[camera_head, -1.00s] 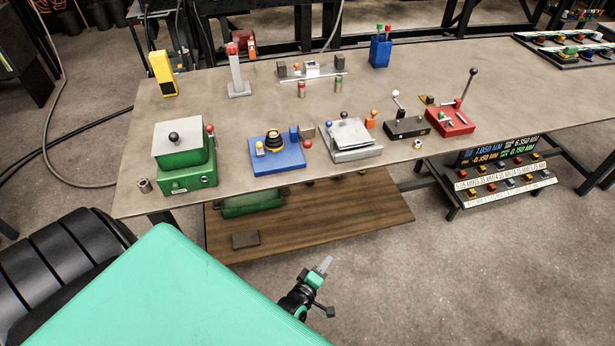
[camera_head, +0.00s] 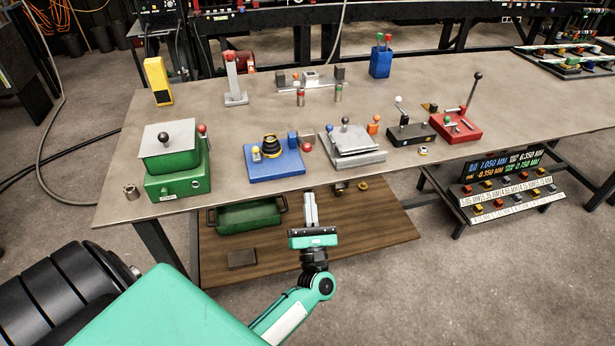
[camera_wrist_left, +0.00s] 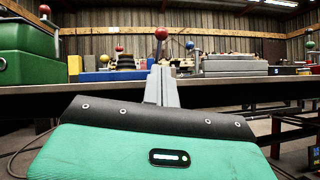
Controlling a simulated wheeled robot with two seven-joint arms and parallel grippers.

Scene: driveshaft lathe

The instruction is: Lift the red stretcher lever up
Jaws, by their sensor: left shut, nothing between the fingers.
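My left gripper (camera_head: 310,196) is shut and empty, pointing at the table's front edge, just in front of the blue fixture. It also shows in the left wrist view (camera_wrist_left: 161,72). A red ball knob (camera_head: 306,147) sits at the right side of the blue fixture (camera_head: 274,171). In the left wrist view a red knob (camera_wrist_left: 161,34) stands straight above my fingertips, apart from them. Another red-knobbed lever (camera_head: 202,130) stands on the green machine (camera_head: 178,186) at the left. I cannot tell which of these is the stretcher lever. My right gripper is not in view.
The table (camera_head: 120,200) has its front edge close to my left gripper. A grey plate fixture (camera_head: 352,157) and a red device with a long black lever (camera_head: 456,130) stand to the right. A lower wooden shelf (camera_head: 370,230) holds a green tray (camera_head: 245,216).

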